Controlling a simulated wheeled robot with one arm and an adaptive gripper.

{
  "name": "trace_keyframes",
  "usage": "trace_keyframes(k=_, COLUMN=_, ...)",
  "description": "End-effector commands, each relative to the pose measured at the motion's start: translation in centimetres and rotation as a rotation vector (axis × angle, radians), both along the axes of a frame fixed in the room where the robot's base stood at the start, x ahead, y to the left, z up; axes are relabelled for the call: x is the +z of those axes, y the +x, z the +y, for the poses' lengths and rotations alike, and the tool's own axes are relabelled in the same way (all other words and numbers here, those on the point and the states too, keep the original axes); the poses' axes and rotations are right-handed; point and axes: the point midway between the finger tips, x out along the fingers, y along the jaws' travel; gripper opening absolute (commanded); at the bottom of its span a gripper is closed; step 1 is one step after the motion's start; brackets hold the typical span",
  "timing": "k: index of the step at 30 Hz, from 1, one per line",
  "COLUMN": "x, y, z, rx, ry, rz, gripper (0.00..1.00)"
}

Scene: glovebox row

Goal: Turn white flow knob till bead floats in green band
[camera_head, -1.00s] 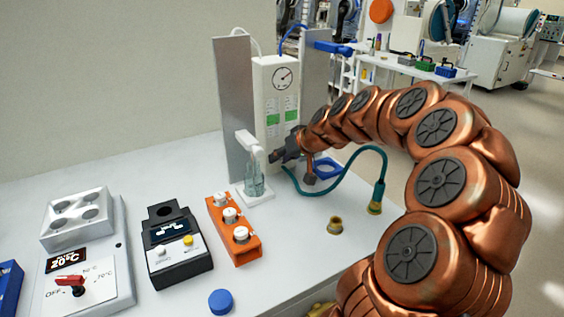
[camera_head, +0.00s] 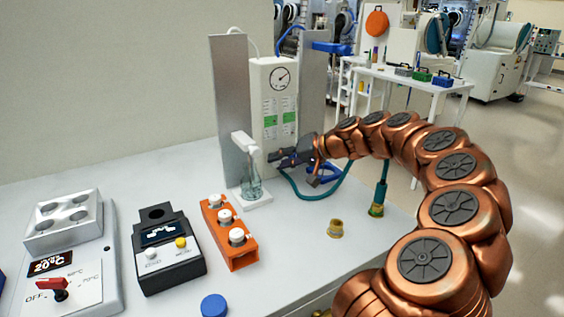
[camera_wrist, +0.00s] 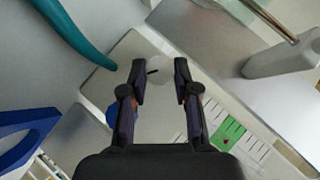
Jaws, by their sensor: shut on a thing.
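The white flow panel (camera_head: 262,78) stands upright at the back of the bench. It carries two scales with green bands (camera_head: 270,120); one green band (camera_wrist: 229,133) shows in the wrist view. I cannot make out the bead. The white flow knob (camera_wrist: 158,68), round with a dark mark, sits low on the panel. My gripper (camera_wrist: 160,76) has its fingertips on either side of the knob and is shut on it. In the head view my gripper (camera_head: 270,157) covers the panel's lower front and hides the knob. A blue knob (camera_wrist: 122,114) is partly behind the left finger.
A glass bottle (camera_head: 252,184) under a white holder stands close left of my gripper. A teal hose (camera_head: 320,197) loops below it. An orange rack (camera_head: 229,232), a black device (camera_head: 170,262) and a brass fitting (camera_head: 335,228) are nearer.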

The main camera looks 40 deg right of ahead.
Motion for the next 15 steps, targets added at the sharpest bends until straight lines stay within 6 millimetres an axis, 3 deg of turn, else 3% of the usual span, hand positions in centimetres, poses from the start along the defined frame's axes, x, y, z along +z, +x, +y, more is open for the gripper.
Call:
trace_keyframes(k=10, x=0.03, y=0.02, z=-0.02, rx=-0.001, ry=0.002, rz=0.0, gripper=0.0)
trace_keyframes(k=11, x=0.04, y=0.02, z=-0.03, rx=-0.001, ry=0.001, rz=-0.001, gripper=0.32)
trace_keyframes(k=15, x=0.03, y=0.03, z=-0.02, rx=-0.001, ry=0.001, rz=-0.001, gripper=0.47)
